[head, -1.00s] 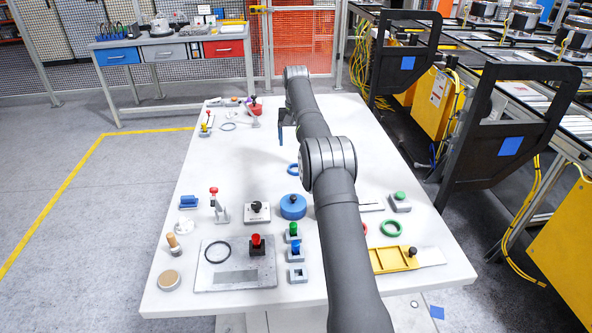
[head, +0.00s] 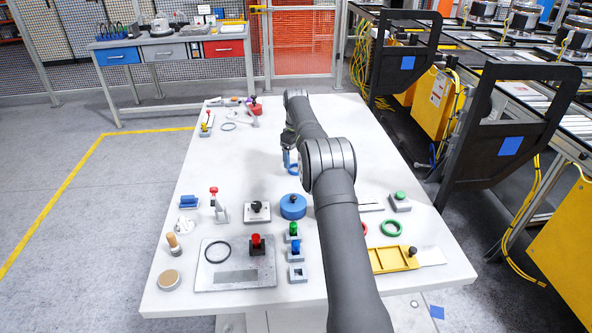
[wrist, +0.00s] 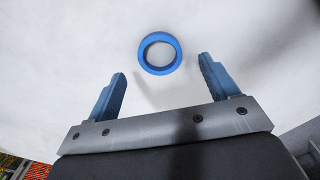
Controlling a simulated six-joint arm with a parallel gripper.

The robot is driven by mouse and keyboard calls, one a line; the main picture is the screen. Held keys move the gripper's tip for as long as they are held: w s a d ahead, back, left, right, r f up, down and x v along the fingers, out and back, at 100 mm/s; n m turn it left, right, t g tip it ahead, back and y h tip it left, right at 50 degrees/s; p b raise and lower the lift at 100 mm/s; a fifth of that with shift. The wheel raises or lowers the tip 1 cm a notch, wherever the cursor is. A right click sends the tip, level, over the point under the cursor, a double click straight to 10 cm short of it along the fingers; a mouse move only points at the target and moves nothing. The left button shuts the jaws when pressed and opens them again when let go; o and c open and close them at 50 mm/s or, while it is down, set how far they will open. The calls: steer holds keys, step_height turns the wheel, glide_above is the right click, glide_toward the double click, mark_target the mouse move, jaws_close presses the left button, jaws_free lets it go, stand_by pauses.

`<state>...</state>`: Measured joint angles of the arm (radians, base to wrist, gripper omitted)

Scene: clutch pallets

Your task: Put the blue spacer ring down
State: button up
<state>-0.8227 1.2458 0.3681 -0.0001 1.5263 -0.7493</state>
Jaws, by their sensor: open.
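The blue spacer ring lies flat on the white table, and in the wrist view the ring (wrist: 159,72) shows whole, just beyond the fingertips and midway between them. In the head view the ring (head: 292,171) is partly hidden by my gripper and arm. My gripper (wrist: 162,66) has its two blue fingers spread wide with nothing between them. In the head view my gripper (head: 289,158) points down above the ring. I cannot tell the exact height.
A round blue part (head: 293,207) stands nearer on the table (head: 250,165). A grey plate (head: 207,279) with a black ring is front left. The table's middle left is clear.

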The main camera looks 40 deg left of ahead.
mark_target(296, 171)
step_height(296, 171, down, 4)
steer(key=shift+r, duration=0.15)
steer(key=c, duration=1.1)
steer(key=shift+c, duration=0.2)
